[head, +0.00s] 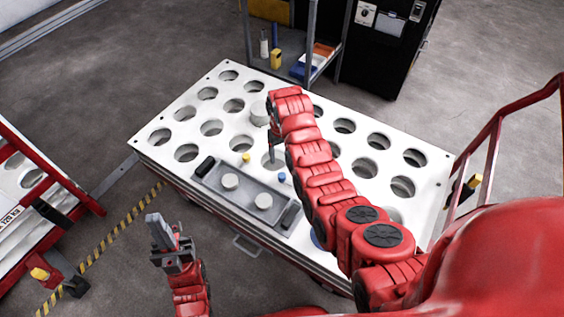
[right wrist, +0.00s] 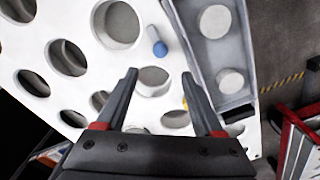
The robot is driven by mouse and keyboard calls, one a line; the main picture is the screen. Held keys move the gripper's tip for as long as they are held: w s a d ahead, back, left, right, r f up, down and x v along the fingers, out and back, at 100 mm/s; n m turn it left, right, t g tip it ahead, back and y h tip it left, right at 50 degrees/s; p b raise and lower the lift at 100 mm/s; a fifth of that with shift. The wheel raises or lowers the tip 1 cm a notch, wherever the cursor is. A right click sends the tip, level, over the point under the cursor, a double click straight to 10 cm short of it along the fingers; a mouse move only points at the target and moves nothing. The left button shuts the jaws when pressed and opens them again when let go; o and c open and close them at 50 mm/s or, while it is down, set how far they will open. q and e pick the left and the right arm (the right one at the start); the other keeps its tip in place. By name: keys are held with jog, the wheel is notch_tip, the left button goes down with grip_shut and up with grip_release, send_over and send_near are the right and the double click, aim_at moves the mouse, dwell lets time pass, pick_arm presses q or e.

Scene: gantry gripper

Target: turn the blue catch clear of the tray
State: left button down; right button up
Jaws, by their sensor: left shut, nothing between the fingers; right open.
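The grey tray (head: 240,193) lies on the white perforated table top (head: 290,120) near its front edge, holding two white round pieces. The blue catch (head: 282,177) is a small knob beside the tray's far long edge. In the right wrist view the blue catch (right wrist: 160,47) has a pale stem pointing up-left, and the tray (right wrist: 238,98) is just right of it. I cannot tell whether the catch overlaps the rim. My right gripper (right wrist: 160,76) is open and empty, its fingertips just below the catch in that view. My left gripper (head: 160,232) is shut and empty, in front of the table.
A yellow catch (head: 246,158) sits by the same tray edge, further left; a finger partly hides it in the wrist view. A white cylinder (head: 260,115) stands on the table beyond. My right arm covers much of the table's middle. A red-framed cart (head: 75,190) stands left.

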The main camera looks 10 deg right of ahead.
notch_tip(320, 180, up, 6)
jog(key=shift+f+p, duration=0.1)
jog(key=shift+p, duration=0.25)
